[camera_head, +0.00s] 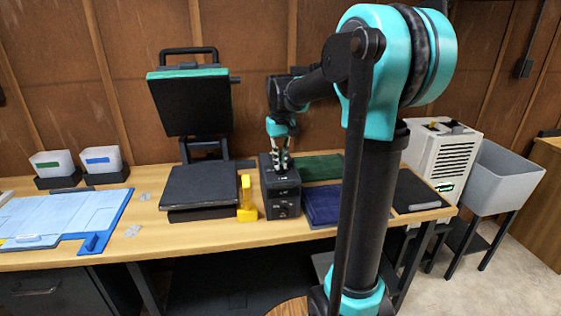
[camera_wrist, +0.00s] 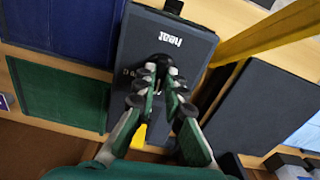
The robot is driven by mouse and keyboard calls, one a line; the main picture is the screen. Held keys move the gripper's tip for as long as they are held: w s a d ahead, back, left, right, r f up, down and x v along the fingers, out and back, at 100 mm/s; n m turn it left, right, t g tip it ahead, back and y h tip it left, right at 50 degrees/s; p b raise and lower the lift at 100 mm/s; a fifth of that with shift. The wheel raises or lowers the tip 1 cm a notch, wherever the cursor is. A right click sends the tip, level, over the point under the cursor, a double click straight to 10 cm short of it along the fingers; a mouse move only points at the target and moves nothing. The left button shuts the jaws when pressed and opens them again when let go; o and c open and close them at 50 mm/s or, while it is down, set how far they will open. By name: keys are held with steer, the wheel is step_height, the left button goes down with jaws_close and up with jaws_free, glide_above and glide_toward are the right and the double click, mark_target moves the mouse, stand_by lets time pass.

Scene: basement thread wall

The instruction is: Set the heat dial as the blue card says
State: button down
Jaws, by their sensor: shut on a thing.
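A black control box (camera_head: 280,206) stands on the bench, right of the heat press. In the wrist view its top (camera_wrist: 193,45) bears the word "heat", upside down. My gripper (camera_head: 279,160) reaches down onto the box top. In the wrist view my gripper (camera_wrist: 160,82) is shut on the dark heat dial (camera_wrist: 163,63). The fingers hide most of the dial, so its setting cannot be read. A few pale letters show left of the fingers, partly covered. I cannot pick out a blue card with readable writing.
The heat press (camera_head: 200,188) stands with its upper plate raised. A yellow upright piece (camera_head: 247,198) is close left of the box. Blue cloth (camera_head: 322,206) and green cloth (camera_head: 320,167) lie to its right. White bins (camera_head: 52,163) stand far left. A grey tub (camera_head: 503,180) is beyond the bench's right end.

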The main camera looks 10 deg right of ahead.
mark_target(281, 165)
steer(key=shift+m, duration=0.6)
steer(key=c, duration=1.6)
jaws_free()
steer(key=shift+r, duration=0.1)
step_height(281, 165, up, 12)
